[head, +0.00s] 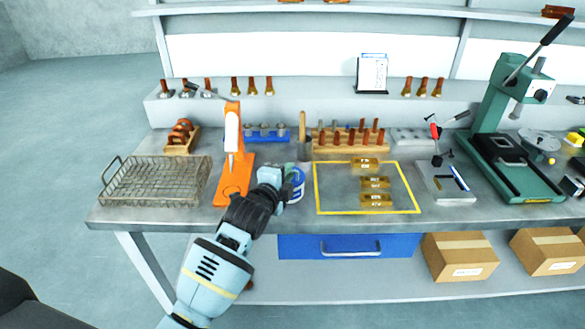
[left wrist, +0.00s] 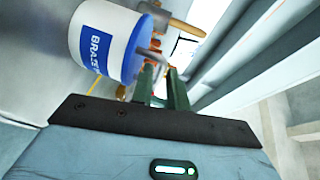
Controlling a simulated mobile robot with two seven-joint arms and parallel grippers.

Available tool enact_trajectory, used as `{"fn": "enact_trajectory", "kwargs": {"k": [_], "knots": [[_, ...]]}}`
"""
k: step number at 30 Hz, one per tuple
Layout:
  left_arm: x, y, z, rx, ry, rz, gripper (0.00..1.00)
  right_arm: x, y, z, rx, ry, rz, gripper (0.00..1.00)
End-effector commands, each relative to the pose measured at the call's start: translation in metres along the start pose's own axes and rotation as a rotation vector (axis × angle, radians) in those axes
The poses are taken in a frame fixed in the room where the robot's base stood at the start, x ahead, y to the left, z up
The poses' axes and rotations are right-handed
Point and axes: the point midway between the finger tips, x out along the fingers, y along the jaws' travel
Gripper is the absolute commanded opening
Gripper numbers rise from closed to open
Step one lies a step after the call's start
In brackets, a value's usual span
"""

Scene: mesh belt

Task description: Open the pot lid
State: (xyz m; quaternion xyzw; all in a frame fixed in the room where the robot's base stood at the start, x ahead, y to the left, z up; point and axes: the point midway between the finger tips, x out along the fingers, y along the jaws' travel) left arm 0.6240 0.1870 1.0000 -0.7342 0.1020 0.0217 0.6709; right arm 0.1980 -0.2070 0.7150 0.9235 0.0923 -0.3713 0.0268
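The pot (head: 298,184) is a small white jar with a blue label, near the front of the bench. In the left wrist view the pot (left wrist: 103,42) is large and tilted in the picture, with part of a word on its blue label. My right gripper is not in view.
An orange tool stand (head: 233,184) is close left of the gripper, with a wire basket (head: 155,183) beyond. A wooden-handled tool (head: 302,127) stands behind the pot. Right of it, a yellow-outlined area (head: 335,197) holds brass-coloured blocks. A green press (head: 491,118) stands far right.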

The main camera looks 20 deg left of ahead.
Motion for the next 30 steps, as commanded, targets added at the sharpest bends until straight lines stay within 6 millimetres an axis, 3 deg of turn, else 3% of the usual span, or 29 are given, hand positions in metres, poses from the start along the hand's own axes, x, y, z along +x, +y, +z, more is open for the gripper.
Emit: {"fn": "enact_trajectory", "kwargs": {"k": [9,20,24,30], "knots": [[0.032,0.001,-0.001,-0.004,0.001,0.001,0.16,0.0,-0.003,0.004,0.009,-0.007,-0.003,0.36],[0.036,0.0,-0.001,-0.002,0.001,0.0,0.16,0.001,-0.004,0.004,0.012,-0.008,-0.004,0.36],[0.036,0.0,-0.001,-0.002,0.001,0.0,0.0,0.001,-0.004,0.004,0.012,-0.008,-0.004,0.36],[0.036,0.0,-0.001,-0.002,0.001,0.0,0.0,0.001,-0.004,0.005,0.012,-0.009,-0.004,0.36]]}}
